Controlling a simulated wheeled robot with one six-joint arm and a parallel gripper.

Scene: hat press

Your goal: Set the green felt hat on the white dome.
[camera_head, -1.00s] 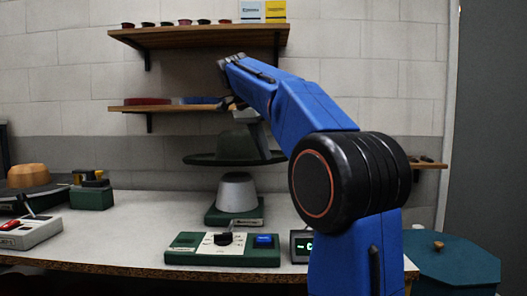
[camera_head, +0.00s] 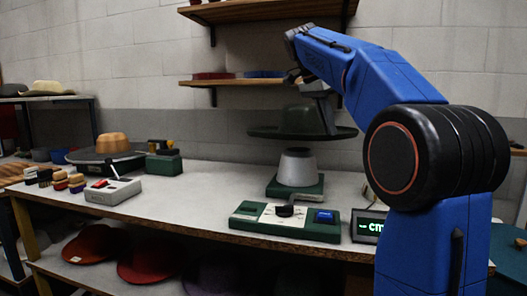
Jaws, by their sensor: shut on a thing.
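The dark green felt hat (camera_head: 298,122) hangs level, brim down, in the middle of the head view. My gripper (camera_head: 318,92) is shut on it at the crown's upper right; the fingertips are partly hidden by my blue arm. The white dome (camera_head: 297,168) stands upright on a green base on the bench, directly below the hat in the picture. A gap shows between the brim and the dome's top, so they are apart.
A green control box (camera_head: 286,221) with a black knob and blue button sits in front of the dome, beside a small lit display (camera_head: 369,226). A wooden shelf (camera_head: 236,82) is behind the hat. A lever box (camera_head: 113,190) and a wooden hat block (camera_head: 112,142) stand left.

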